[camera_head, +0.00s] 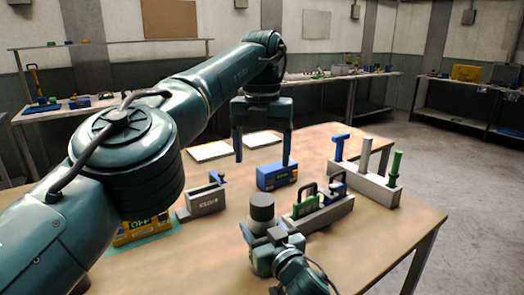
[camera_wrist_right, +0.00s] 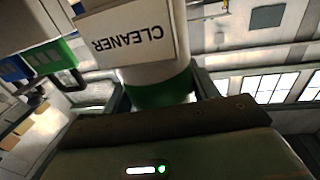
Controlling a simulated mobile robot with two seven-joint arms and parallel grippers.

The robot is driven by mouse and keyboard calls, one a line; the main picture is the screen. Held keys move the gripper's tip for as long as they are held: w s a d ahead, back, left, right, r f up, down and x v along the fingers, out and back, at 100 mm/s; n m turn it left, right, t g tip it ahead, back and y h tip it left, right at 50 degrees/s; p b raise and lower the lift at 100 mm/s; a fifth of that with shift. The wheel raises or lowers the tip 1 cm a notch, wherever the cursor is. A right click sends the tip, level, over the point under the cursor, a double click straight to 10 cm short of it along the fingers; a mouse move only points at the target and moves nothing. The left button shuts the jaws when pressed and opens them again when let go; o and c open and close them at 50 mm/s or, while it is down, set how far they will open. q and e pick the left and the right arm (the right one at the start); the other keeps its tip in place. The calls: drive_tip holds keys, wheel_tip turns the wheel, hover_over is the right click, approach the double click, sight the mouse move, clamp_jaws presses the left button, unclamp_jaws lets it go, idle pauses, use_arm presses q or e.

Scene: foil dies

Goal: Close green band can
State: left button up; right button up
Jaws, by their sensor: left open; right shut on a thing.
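The green band can (camera_wrist_right: 160,88) fills the top of the right wrist view, a white body with a "CLEANER" label and a green band. My right gripper (camera_wrist_right: 160,92) is shut on it, one finger on each side. In the head view a dark grey cylinder (camera_head: 262,208) stands above my right gripper (camera_head: 268,240); whether it is the can's cap I cannot tell, and the can's body is mostly hidden there. My left gripper (camera_head: 262,160) is open and empty, fingers pointing down, with its right finger close to the blue box.
The blue box (camera_head: 277,178) stands mid-table. A grey block (camera_head: 203,201) stands left of it. A grey holder (camera_head: 320,214) with green-handled items and a rack (camera_head: 370,186) with upright tools stand right. A yellow box (camera_head: 140,232) is partly behind my left arm. The table's front right is clear.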

drive_tip(key=o, duration=1.4)
drive_tip(key=shift+o, duration=0.2)
drive_tip(key=v, duration=1.3)
drive_tip(key=shift+b, duration=0.3)
drive_tip(key=shift+s+d, duration=0.1)
drive_tip(key=shift+s, duration=0.05)
